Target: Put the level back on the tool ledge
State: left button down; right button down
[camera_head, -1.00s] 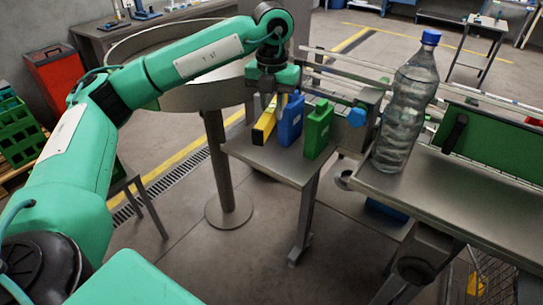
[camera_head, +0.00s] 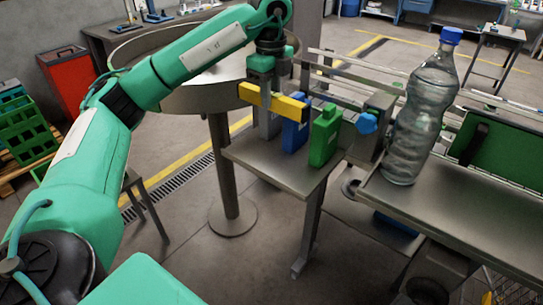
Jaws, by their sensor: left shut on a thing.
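The level, a yellow bar (camera_head: 254,95), hangs roughly level in the air over the small steel table (camera_head: 288,173). My left gripper (camera_head: 264,86) comes down from above and is shut on it near its middle. The bar passes in front of the blue jug's (camera_head: 294,134) top; I cannot tell whether they touch. A green jug (camera_head: 325,138) stands to the right of the blue one. I cannot tell which surface is the tool ledge. My right gripper is not in view.
A large round steel bowl (camera_head: 180,97) on a post stands behind my left arm. A clear bottle with a blue cap (camera_head: 416,115) stands on the steel bench (camera_head: 455,212) at the right. A blue knob (camera_head: 367,123) sticks out beside the green jug.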

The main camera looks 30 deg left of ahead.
pick_arm(q)
jog(key=p, duration=0.1)
send_over(271, 163)
notch_tip(271, 163, down, 13)
jog(key=shift+r, duration=0.1)
jog(key=shift+f, duration=0.6)
notch_tip(271, 163, down, 4)
jog(key=shift+r+p, duration=0.15)
jog(key=shift+p, duration=0.5)
jog(key=c, duration=1.3)
grip_release()
jog(key=shift+o, duration=0.2)
